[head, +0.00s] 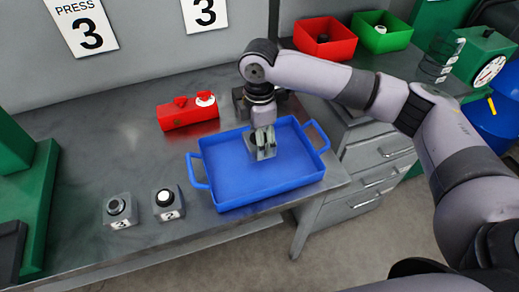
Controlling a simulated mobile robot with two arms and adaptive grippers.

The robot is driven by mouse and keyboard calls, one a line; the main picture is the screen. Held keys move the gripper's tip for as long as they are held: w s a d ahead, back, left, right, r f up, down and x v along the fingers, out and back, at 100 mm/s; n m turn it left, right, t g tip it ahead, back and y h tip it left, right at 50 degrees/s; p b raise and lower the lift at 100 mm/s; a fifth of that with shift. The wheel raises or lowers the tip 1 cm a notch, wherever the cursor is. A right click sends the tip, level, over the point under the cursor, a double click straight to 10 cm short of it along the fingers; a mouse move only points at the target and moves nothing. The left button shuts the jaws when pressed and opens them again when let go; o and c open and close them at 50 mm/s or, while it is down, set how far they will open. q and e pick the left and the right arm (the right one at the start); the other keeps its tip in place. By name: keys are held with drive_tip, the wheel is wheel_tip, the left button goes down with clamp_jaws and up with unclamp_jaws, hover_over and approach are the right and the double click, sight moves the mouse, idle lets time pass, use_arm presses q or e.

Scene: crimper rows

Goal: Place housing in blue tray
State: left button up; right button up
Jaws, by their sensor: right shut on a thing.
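The blue tray (226,178) lies on the grey metal bench, with a handle at each end. My right gripper (262,137) points down over the back middle part of the tray, shut on a small grey piece, the housing (265,153). The fingers partly hide the housing. I cannot tell whether it touches the tray floor. The rest of the tray floor is bare. My left gripper is not in view.
Red (325,43) and green (382,37) bins stand behind right. The bench's left middle is clear.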

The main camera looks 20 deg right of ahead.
drive_tip(key=shift+f+p, duration=0.35)
drive_tip(key=shift+f, duration=2.55)
drive_tip(key=shift+f, duration=0.1)
drive_tip(key=o, duration=1.8)
wheel_tip(320, 180, up, 12)
drive_tip(key=shift+r+b, duration=0.1)
drive_tip(key=shift+b, duration=1.1)
drive_tip(key=shift+s, duration=0.1)
